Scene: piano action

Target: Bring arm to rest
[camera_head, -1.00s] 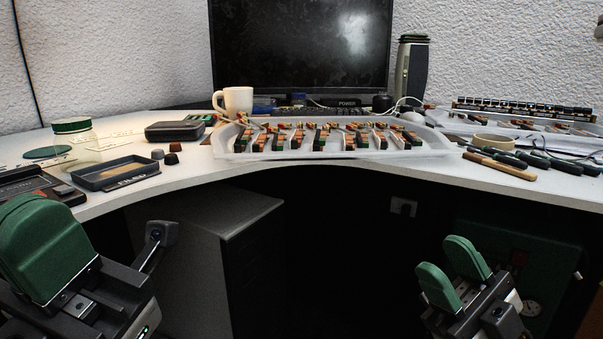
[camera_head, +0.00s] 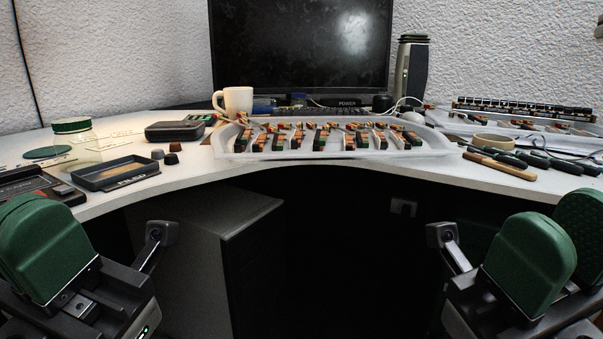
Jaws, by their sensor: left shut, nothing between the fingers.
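My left gripper (camera_head: 36,235) is at the lower left, in front of the desk's edge. Its green finger pads lie close together, shut and empty. My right gripper (camera_head: 560,238) is at the lower right, also in front of the desk. Its two green pads stand apart with nothing seen between them, and the far one is cut by the picture's right edge. Neither gripper touches anything on the desk.
The curved white desk (camera_head: 330,172) holds a tray (camera_head: 238,151) of piano action parts, a white mug (camera_head: 236,100), a dark shallow tray (camera_head: 115,174) and several tools at the right. A grey cabinet (camera_head: 185,262) stands below. Dark open room lies between the grippers.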

